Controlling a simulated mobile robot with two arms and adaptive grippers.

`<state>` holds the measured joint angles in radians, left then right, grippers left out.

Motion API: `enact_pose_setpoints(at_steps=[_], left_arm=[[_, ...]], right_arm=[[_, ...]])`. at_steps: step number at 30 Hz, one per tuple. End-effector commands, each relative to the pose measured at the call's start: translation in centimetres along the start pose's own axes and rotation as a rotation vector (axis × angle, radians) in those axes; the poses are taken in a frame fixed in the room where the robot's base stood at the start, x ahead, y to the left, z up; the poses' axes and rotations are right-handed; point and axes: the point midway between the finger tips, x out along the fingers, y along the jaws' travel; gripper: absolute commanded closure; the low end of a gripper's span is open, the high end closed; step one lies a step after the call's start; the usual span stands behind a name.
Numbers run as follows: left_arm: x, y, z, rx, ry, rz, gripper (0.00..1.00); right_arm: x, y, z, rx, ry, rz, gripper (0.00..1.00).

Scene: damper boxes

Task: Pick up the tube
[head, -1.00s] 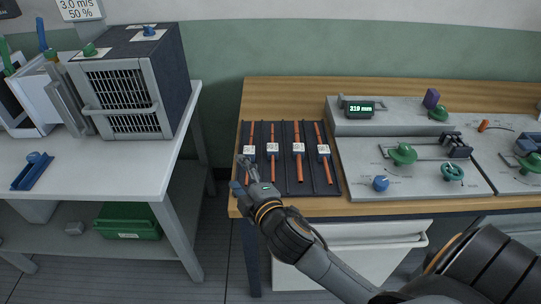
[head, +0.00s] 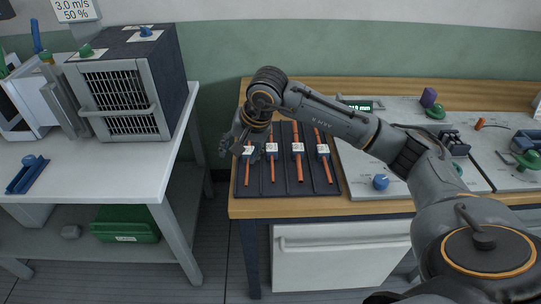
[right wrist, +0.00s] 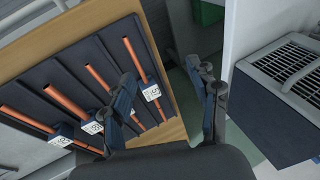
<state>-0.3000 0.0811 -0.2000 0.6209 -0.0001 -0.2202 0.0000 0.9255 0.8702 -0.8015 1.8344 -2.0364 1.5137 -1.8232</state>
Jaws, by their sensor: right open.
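Several copper-coloured tubes lie side by side in a dark tray (head: 309,190) on the wooden bench, each with a dark collar and a white label. The leftmost tube (head: 247,181) is partly hidden by my right gripper; another tube (head: 298,168) shows clearer to its right. My right gripper (head: 238,141) is open and empty, above the tray's left edge. My left gripper is not in view.
A white table (head: 110,178) with a grey vented box (head: 123,98) stands left, separated from the bench (head: 290,209) by a gap.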

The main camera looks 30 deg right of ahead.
Motion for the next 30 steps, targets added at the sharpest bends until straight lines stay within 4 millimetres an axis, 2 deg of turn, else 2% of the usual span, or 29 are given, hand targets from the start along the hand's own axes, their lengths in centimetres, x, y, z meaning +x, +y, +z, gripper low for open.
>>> enact_pose_setpoints(at_steps=[1,3,6,8,11,19,30], left_arm=[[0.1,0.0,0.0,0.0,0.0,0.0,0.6],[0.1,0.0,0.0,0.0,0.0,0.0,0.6],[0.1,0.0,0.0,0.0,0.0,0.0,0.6],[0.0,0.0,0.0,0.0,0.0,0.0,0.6],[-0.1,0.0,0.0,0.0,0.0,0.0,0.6],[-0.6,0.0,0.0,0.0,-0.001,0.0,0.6],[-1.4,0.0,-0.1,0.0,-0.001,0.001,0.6]], right_arm=[[-1.3,2.2,-2.4,-0.033,0.066,0.096,0.4],[-2.7,4.6,-4.5,-0.067,0.122,0.205,0.4],[-4.0,6.6,-6.1,-0.088,0.161,0.298,0.4],[-4.1,7.2,-6.5,-0.092,0.17,0.322,0.4],[-3.0,7.8,-6.8,-0.094,0.168,0.333,0.4],[1.9,9.2,-7.7,-0.092,0.167,0.328,0.4],[5.2,10.3,-8.3,-0.092,0.166,0.327,0.4]])
